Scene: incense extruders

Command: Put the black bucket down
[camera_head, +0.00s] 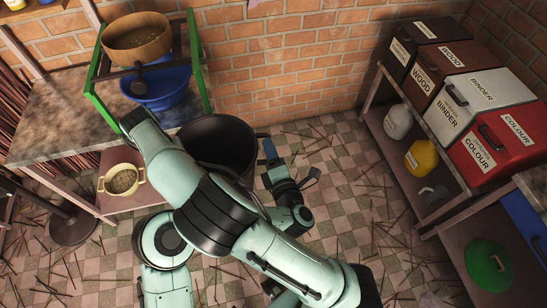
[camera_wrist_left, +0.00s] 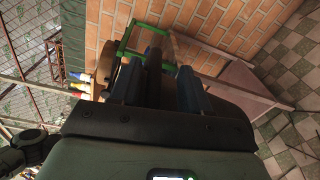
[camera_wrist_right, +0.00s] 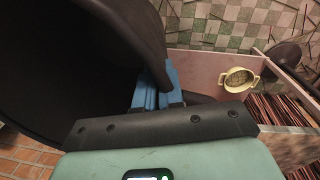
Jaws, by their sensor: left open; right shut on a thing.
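In the right wrist view, the blue fingers (camera_wrist_right: 158,92) pinch the wall of the bucket (camera_wrist_right: 60,70). I cannot tell whether the bottom of the bucket touches the floor.
The workbench (camera_head: 62,95) carries a green frame (camera_head: 199,65), a wooden sieve (camera_head: 137,36) and a blue bowl (camera_head: 160,95). A cream pot (camera_head: 121,181) sits on the lower shelf. Labelled bins (camera_head: 455,85) stand right. Sticks litter the open checkered floor (camera_head: 345,200).

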